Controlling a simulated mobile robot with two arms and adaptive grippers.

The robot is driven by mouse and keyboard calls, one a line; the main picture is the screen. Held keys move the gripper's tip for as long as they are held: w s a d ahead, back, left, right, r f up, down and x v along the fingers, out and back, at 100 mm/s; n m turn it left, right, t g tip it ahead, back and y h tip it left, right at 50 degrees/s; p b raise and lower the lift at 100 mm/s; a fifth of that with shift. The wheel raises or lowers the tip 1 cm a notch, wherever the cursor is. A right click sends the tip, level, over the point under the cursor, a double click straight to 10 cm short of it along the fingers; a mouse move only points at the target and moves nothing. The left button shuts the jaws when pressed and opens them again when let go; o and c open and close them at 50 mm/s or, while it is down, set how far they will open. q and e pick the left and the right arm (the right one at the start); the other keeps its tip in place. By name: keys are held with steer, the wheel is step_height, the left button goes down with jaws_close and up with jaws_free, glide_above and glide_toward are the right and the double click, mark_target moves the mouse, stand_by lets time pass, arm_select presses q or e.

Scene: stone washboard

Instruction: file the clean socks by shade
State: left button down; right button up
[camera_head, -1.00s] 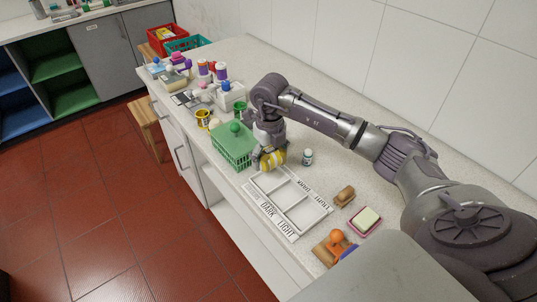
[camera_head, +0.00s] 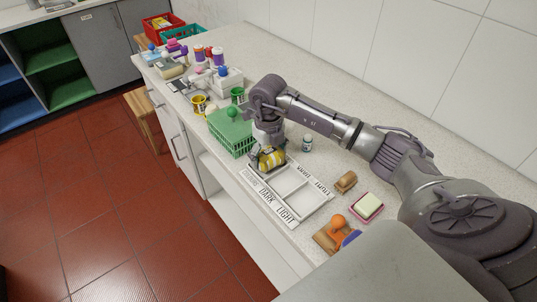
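My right gripper (camera_head: 271,157) reaches down over the far-left end of the white sorting tray (camera_head: 292,222). Its dark fingers close around a yellow rolled sock (camera_head: 272,160) with pale bands. The sock is over or in the far-left part of the tray; whether it touches the tray floor I cannot tell. The tray has several compartments and is lettered DARK and LIGHT along its near and far sides. The other visible compartments look empty. A green basket (camera_head: 238,146) with a green lid and round knob stands just left of the gripper. My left gripper is out of view.
A small bottle (camera_head: 307,144) stands behind the tray. A brown brush (camera_head: 345,181), a soap on a pink dish (camera_head: 367,207) and an orange-knobbed wooden item (camera_head: 338,221) lie to the right. A yellow cup (camera_head: 199,104) and bottles crowd the far left.

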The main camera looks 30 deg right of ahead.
steer(key=shift+o, duration=0.5)
steer(key=shift+r, duration=0.15)
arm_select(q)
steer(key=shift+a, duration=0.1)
arm_select(e)
step_height(320, 180, up, 12)
